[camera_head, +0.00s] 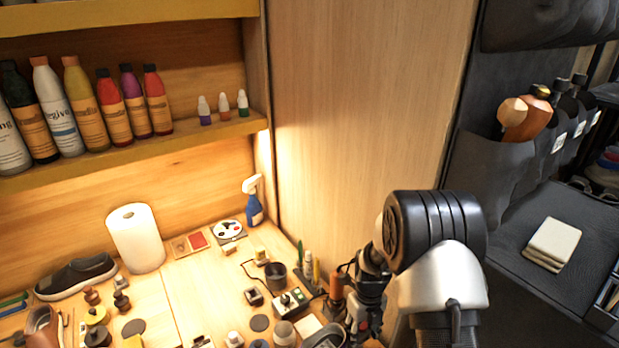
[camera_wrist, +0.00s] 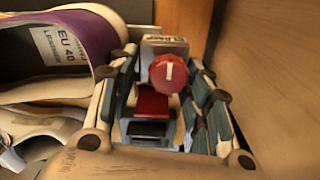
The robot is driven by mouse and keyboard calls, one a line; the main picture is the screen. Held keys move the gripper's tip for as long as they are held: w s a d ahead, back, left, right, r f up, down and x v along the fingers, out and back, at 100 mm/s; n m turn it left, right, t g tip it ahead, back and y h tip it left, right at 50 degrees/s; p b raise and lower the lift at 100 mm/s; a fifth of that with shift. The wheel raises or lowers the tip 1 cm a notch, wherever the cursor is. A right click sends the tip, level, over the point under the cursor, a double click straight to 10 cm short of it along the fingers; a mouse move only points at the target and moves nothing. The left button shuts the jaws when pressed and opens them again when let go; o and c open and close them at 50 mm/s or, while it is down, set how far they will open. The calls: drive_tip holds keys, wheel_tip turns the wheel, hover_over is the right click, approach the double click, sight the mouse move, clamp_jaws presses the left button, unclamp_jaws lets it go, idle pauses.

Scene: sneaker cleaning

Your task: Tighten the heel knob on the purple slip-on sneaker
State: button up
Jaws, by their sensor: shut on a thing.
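The purple slip-on sneaker (camera_wrist: 92,30) is at the upper left of the wrist view, with a white "EU 40" label inside it. A red heel knob (camera_wrist: 168,73) with a white pointer mark sits beside its heel, in front of a grey block (camera_wrist: 152,45). My gripper (camera_wrist: 165,64) has a finger on each side of the knob and is shut on it. The exact finger contact is hard to see. In the head view my arm hides most of this spot, and I cannot make out the purple sneaker there.
A wooden wall (camera_wrist: 280,70) rises close on the right in the wrist view. A pale shoe (camera_wrist: 40,125) lies at lower left. In the head view the bench holds a paper roll (camera_head: 136,238), a dark slip-on shoe (camera_head: 76,277), a spray bottle (camera_head: 253,203) and many small items.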

drive_tip(key=o, duration=0.4)
drive_tip(key=shift+w+a+r, duration=0.1)
drive_tip(key=shift+w+r, duration=0.05)
drive_tip(key=shift+w, duration=0.3)
drive_tip(key=shift+w+a+r, duration=0.1)
drive_tip(key=shift+w+r, duration=0.05)
drive_tip(key=shift+w, duration=0.25)
drive_tip(key=shift+r, duration=0.1)
drive_tip(key=shift+w+d+r+p, duration=0.1)
drive_tip(key=shift+w+r+p, duration=0.1)
drive_tip(key=shift+r+p, duration=0.6)
drive_tip(key=shift+s+r+p, duration=0.15)
drive_tip(key=shift+r+p, duration=0.4)
drive_tip(key=shift+r, duration=0.35)
drive_tip(key=shift+s+r+p, duration=0.1)
drive_tip(key=shift+r+p, duration=0.2)
drive_tip(key=shift+r, duration=0.2)
